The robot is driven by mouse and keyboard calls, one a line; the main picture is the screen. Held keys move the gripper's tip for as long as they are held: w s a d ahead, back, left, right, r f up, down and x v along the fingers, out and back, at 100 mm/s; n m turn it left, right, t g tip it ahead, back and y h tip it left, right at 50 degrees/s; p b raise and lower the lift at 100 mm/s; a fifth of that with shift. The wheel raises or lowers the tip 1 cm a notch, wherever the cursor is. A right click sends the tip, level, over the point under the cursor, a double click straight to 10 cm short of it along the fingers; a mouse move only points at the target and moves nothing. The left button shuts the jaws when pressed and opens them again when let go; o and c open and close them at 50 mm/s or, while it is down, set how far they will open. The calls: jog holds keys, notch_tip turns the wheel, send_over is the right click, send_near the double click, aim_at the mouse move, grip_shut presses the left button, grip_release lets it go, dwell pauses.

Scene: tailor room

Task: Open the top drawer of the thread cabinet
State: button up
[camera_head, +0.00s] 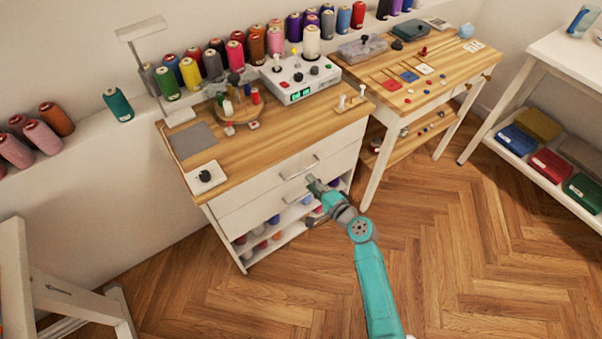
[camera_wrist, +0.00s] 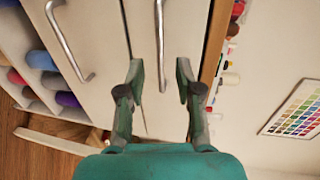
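The thread cabinet (camera_head: 206,211) is white with a wooden top. Its top drawer (camera_head: 255,187) appears closed and has a metal bar handle (camera_head: 300,168). My gripper (camera_head: 314,182) is in front of the drawer fronts, near the handles. In the wrist view, turned sideways, the top drawer's handle (camera_wrist: 160,45) shows between the fingertips of my gripper (camera_wrist: 160,82). The fingers are open, one on each side of the handle's end, with gaps visible. I cannot tell how deep the handle sits between them.
A second drawer with its own handle (camera_wrist: 68,42) is just below. Open shelves with spools (camera_wrist: 45,60) lie under that. A wooden worktable (camera_head: 425,85) stands to the right and a white shelf unit (camera_head: 535,60) farther right. The herringbone floor in front is clear.

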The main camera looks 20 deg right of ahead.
aim_at(300, 172)
jog(key=x, duration=0.7)
grip_shut()
